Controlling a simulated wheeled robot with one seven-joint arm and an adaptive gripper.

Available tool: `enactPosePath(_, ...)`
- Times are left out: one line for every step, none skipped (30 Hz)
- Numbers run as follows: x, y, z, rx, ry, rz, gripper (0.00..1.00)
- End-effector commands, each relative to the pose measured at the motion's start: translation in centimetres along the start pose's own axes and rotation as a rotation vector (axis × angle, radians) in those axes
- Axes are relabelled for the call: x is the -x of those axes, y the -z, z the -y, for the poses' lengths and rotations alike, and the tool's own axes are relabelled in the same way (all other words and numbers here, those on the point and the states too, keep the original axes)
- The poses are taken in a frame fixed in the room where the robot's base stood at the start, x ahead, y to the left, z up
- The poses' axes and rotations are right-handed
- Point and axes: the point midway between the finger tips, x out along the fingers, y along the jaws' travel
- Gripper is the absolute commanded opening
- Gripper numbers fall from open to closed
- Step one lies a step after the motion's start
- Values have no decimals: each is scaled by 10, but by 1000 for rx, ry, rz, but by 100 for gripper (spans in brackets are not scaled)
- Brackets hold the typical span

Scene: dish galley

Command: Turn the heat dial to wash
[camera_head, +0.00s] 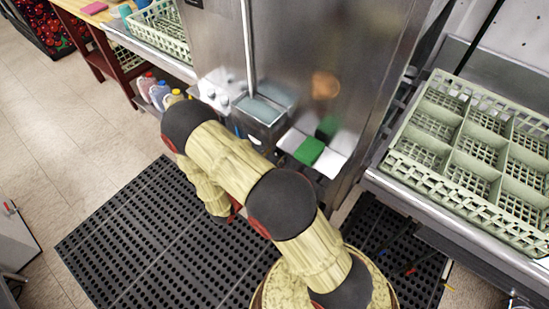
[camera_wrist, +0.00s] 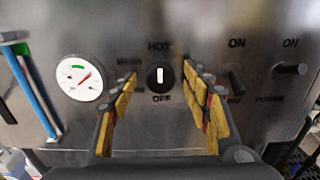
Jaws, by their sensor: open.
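The heat dial (camera_wrist: 152,80) is a round black knob on a steel panel, in the middle of the wrist view. Its white mark stands upright, in line with HOT above and OFF below; I cannot tell which end points. A label to its left is blurred and partly behind a finger. My gripper (camera_wrist: 160,88) is open, with one yellow-padded finger on each side of the dial and a visible gap to it. How far the fingertips are from the panel is unclear. In the head view my arm hides the dial and gripper.
A white gauge (camera_wrist: 82,78) is left of the dial. Two black switches, one near (camera_wrist: 235,82) and one farther right (camera_wrist: 290,68), are beside the right finger. In the head view, a green dish rack (camera_head: 400,160) stands on the right counter and a green block (camera_head: 309,150) near the machine.

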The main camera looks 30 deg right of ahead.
Motion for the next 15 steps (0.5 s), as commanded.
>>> enactPosePath(-4, 0, 0, 0, 1, 0, 48)
enactPosePath(-5, 0, 0, 0, 1, 0, 48)
enactPosePath(-6, 0, 0, 0, 1, 0, 48)
enactPosePath(-7, 0, 0, 0, 1, 0, 48)
enactPosePath(-8, 0, 0, 0, 1, 0, 48)
enactPosePath(-8, 0, 0, 0, 1, 0, 48)
enactPosePath(-8, 0, 0, 0, 0, 0, 48)
enactPosePath(-8, 0, 0, 0, 0, 0, 48)
enactPosePath(-8, 0, 0, 0, 0, 0, 48)
enactPosePath(-8, 0, 0, 0, 0, 0, 48)
enactPosePath(-8, 0, 0, 0, 0, 0, 48)
enactPosePath(-8, 0, 0, 0, 0, 0, 48)
enactPosePath(-8, 0, 0, 0, 0, 0, 46)
enactPosePath(-8, 0, 0, 0, 0, 0, 44)
enactPosePath(-8, 0, 0, 0, 0, 0, 42)
